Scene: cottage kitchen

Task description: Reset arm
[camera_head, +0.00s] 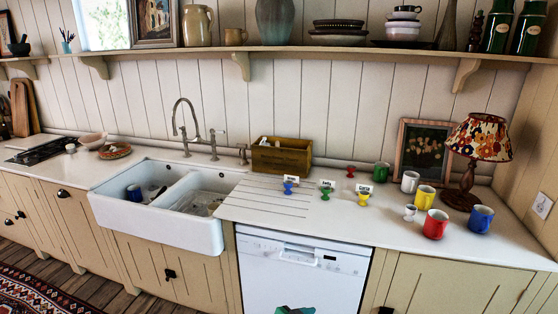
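No gripper fingers show in the head view. A small teal and dark shape is cut off at the bottom edge, in front of the white dishwasher (300,268); it may be part of my arm, but I cannot tell which part. Whether my gripper holds anything is hidden. Nothing of my arm reaches over the countertop (275,205) or the sink (160,222).
Mugs in several colours, including a red mug (435,224) and a blue mug (480,219), stand right on the counter near a lamp (468,160). Small coloured holders with name cards (327,184) stand mid-counter. A wooden box (281,156) stands behind. A blue mug (134,193) sits in the sink.

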